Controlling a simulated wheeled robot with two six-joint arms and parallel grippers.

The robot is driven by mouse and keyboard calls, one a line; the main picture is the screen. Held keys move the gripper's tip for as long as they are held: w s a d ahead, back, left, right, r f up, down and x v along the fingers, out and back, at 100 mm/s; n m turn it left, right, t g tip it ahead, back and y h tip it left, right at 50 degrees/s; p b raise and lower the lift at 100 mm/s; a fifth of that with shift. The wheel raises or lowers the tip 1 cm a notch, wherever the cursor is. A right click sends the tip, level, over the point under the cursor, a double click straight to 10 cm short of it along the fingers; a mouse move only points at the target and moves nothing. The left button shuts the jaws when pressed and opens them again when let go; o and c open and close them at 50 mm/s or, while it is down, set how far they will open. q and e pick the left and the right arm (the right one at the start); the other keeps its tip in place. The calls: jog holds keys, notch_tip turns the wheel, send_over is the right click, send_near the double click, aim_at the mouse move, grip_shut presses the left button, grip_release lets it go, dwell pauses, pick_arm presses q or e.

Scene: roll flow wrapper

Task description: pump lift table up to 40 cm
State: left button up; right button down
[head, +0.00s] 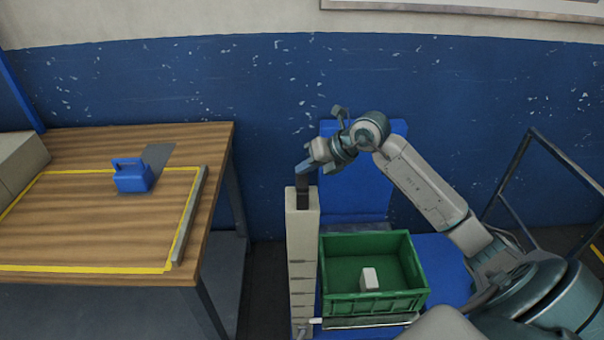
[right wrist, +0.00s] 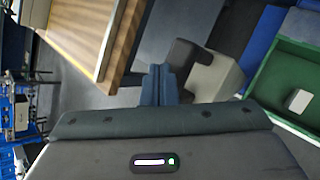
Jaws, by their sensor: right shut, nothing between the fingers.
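The lift table (head: 445,262) is blue and stands right of centre in the head view, with a green crate (head: 338,292) on it. A pale upright column (head: 301,250) with a dark top piece (head: 303,197) stands at its left side. My right gripper (head: 303,172) is shut and empty, pointing down at the dark top piece. In the right wrist view its fingertips (right wrist: 160,84) are beside the dark piece (right wrist: 186,54) and the pale column (right wrist: 214,76); whether they touch is unclear. I cannot make out a pump lever. My left gripper is not in view.
A small white block (head: 370,279) lies in the crate. A pale bar (head: 368,322) runs along the crate's front. At left is a wooden bench (head: 90,228) with a blue box (head: 132,177). A dark rail frame (head: 552,147) stands at right.

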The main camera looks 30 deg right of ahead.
aim_at(306, 176)
jog(key=shift+f+b, duration=1.4)
jog(key=shift+f, duration=0.4)
dwell(1.1)
jog(key=shift+r, duration=0.1)
dwell(0.3)
jog(key=shift+r+p, duration=1.65)
jog(key=shift+r, duration=1)
jog(key=shift+r+p, duration=1.5)
jog(key=shift+r, duration=1.05)
jog(key=shift+f, duration=0.1)
